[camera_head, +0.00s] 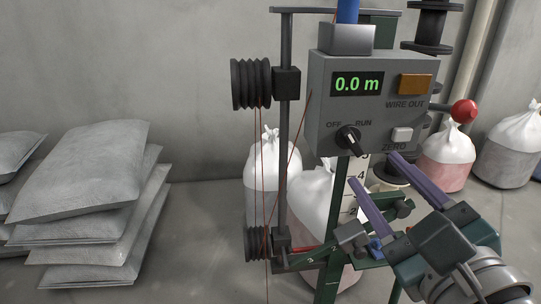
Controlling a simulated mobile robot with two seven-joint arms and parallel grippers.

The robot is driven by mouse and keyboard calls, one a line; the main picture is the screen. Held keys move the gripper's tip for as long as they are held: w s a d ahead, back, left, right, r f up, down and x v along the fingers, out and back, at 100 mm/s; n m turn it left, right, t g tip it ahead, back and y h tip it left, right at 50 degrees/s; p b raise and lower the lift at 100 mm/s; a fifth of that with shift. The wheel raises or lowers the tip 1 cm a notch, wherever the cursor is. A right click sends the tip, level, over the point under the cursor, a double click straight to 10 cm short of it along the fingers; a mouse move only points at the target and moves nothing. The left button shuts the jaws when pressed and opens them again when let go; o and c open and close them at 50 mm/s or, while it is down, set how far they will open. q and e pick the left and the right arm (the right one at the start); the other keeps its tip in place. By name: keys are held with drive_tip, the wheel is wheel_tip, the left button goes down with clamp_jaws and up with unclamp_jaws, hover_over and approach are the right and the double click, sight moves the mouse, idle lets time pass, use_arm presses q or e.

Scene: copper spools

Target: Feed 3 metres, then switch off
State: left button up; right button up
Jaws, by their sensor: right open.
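A grey control box (322,99) hangs on a green stand. Its display (357,84) reads 0.0 m in green. The black OFF/RUN knob (348,140) sits below the display; its handle slants up to the left, seemingly toward OFF. A white ZERO button (402,134) and an orange WIRE OUT panel (415,84) are on the right of the box face. A thin copper-coloured wire (262,190) runs between black pulleys (251,84). My right gripper (373,168) is open and empty, its purple fingers just below the box. My left gripper is out of view.
A red ball-ended lever (464,111) stands out right of the box. Grey sacks (85,175) are stacked at left. Tied white-topped bags (447,158) stand behind and right of the stand. A black spool (431,27) is at the top. Floor between sacks and stand is clear.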

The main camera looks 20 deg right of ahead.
sight(355, 144)
drive_tip(key=shift+x, duration=4.15)
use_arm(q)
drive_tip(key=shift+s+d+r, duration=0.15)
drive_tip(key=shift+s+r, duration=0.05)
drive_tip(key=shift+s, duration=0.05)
use_arm(e)
drive_tip(key=shift+d, duration=0.1)
clamp_jaws()
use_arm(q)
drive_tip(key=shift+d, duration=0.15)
use_arm(e)
drive_tip(key=shift+w+r, duration=0.1)
drive_tip(key=shift+r, duration=0.15)
